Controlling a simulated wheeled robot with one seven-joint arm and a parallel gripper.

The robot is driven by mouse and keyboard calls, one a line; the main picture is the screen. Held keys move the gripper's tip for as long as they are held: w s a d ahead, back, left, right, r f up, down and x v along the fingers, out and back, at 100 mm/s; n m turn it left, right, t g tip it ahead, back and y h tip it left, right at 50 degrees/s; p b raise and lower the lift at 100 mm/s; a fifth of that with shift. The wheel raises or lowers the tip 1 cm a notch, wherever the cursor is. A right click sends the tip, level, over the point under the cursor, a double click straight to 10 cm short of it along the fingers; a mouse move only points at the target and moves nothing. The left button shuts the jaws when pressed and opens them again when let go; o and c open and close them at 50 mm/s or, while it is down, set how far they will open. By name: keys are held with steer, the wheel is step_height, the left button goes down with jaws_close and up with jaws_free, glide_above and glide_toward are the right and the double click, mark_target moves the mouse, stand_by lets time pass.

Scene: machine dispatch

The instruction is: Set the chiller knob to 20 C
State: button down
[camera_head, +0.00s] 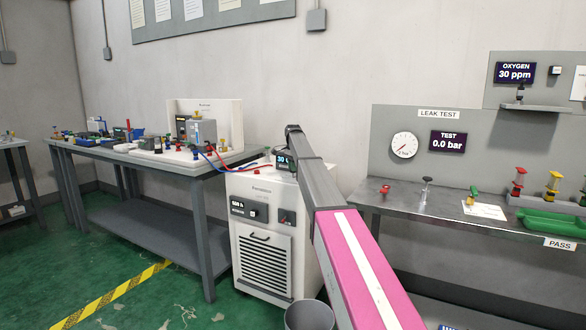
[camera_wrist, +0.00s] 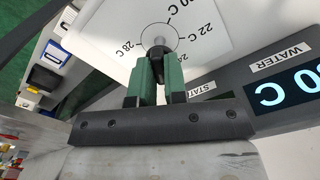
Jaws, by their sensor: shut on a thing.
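The chiller is the white cabinet (camera_head: 309,262) in the head view, with a small blue screen (camera_head: 283,162) on top that seems to read 30. The dark knob (camera_wrist: 159,53) stands in the dial's ring. My gripper (camera_wrist: 155,75), with green fingers, is shut on the knob and hides part of it. Where the knob points is unclear. My arm hides the gripper in the head view.
In the wrist view a screen (camera_wrist: 288,92) labelled WATER is cut off, showing 0 C. Red and blue hoses (camera_head: 228,163) run from the left bench (camera_head: 160,161) to the chiller. A leak-test bench (camera_head: 400,205) stands right, and a grey bin (camera_head: 309,316) in front.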

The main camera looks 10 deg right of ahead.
steer(key=n, duration=1.4)
steer(key=shift+n, duration=0.3)
steer(key=n, duration=0.3)
steer(key=shift+n, duration=0.3)
steer(key=n, duration=0.3)
steer(key=shift+n, duration=0.3)
steer(key=n, duration=0.4)
steer(key=shift+n, duration=1.8)
